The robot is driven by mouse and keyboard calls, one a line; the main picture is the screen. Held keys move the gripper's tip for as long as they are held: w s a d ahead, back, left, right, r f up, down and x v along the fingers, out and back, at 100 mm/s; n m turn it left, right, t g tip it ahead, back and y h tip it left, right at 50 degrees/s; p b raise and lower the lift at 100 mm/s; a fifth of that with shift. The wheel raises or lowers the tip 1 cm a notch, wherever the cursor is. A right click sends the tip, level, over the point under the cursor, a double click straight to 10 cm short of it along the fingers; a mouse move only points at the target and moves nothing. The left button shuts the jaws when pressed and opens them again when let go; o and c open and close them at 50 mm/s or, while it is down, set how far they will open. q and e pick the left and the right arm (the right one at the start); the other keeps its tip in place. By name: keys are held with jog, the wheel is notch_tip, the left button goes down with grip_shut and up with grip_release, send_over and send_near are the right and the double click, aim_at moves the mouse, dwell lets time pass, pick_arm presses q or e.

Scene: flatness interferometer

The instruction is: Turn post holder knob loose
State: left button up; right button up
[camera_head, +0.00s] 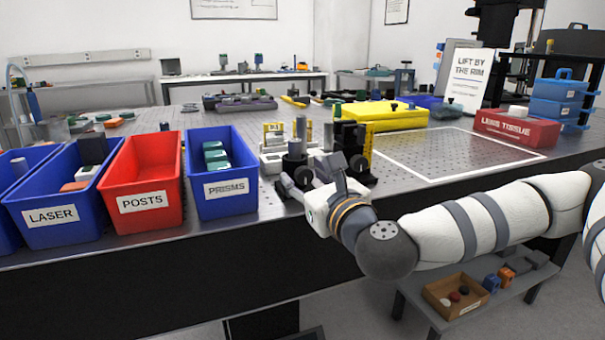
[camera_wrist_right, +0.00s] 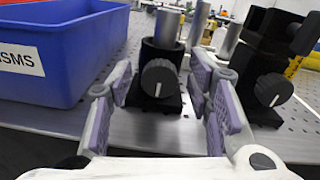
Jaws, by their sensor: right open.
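In the right wrist view, a black post holder (camera_wrist_right: 162,52) stands upright with a metal post in its top. Its round dark knob (camera_wrist_right: 160,78) faces the camera and has a white mark on its lower part. My right gripper (camera_wrist_right: 160,84) is open, with one finger on each side of the knob; I cannot tell whether either pad touches it. In the head view, the right gripper (camera_head: 306,183) reaches in front of the post holder (camera_head: 296,163) near the table's front edge and partly hides it. My left gripper is not in view.
A second black holder (camera_wrist_right: 262,70) with a similar knob stands close on the right. The blue PRISMS bin (camera_head: 226,170) is close on the left, beside the red POSTS bin (camera_head: 142,172). A yellow case (camera_head: 380,117) lies behind. A white-outlined area on the right is clear.

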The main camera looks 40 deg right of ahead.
jog(key=shift+s, duration=0.1)
grip_shut()
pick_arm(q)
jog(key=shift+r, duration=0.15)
pick_arm(e)
jog(key=shift+r, duration=0.1)
jog(key=n+p, duration=0.1)
jog(key=n, duration=0.1)
jog(key=shift+r+n+p, duration=0.25)
jog(key=shift+n+p, duration=0.05)
jog(key=shift+p, duration=0.05)
jog(key=n+p, duration=0.4)
jog(key=n, duration=0.3)
jog(key=shift+a+r, duration=0.1)
jog(key=shift+n, duration=1)
jog(key=shift+n+p, duration=0.4)
jog(key=shift+n, duration=0.4)
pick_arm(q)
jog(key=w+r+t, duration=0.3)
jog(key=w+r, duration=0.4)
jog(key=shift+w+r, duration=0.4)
pick_arm(e)
jog(key=shift+f+n, duration=0.2)
jog(key=shift+n, duration=0.75)
jog(key=shift+f+n, duration=0.15)
jog(key=shift+n, duration=0.8)
jog(key=shift+h, duration=0.3)
